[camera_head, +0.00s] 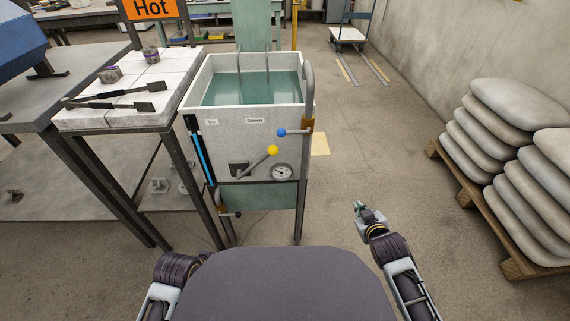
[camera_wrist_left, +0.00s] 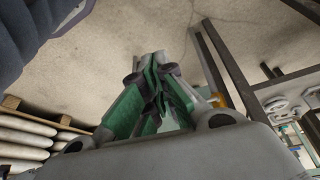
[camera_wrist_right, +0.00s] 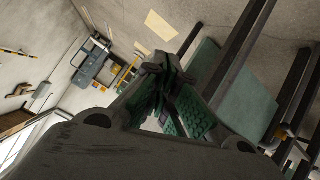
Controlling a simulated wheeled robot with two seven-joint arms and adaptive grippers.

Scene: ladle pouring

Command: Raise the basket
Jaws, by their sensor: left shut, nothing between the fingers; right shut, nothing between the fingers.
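A grey-white tank (camera_head: 240,140) stands ahead of me, filled with green liquid (camera_head: 225,92). Two thin upright rods (camera_head: 268,65) rise from the liquid; any basket below them is hidden. On the tank's front are a lever with a yellow knob (camera_head: 272,150), a lever with a blue knob (camera_head: 281,132), a round gauge (camera_head: 282,172) and two small labels (camera_head: 255,121). My right gripper (camera_head: 360,208) is shut and empty, low to the right of the tank and apart from it. My left gripper (camera_wrist_left: 158,85) is shut and empty in the left wrist view; the head view does not show its fingers.
A table (camera_head: 95,122) with white blocks, dark tongs (camera_head: 115,97) and two small round pieces stands left of the tank under a "Hot" sign (camera_head: 151,8). Stacked grey sacks (camera_head: 510,130) lie on a pallet (camera_head: 470,200) at right. Floor between tank and pallet is clear.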

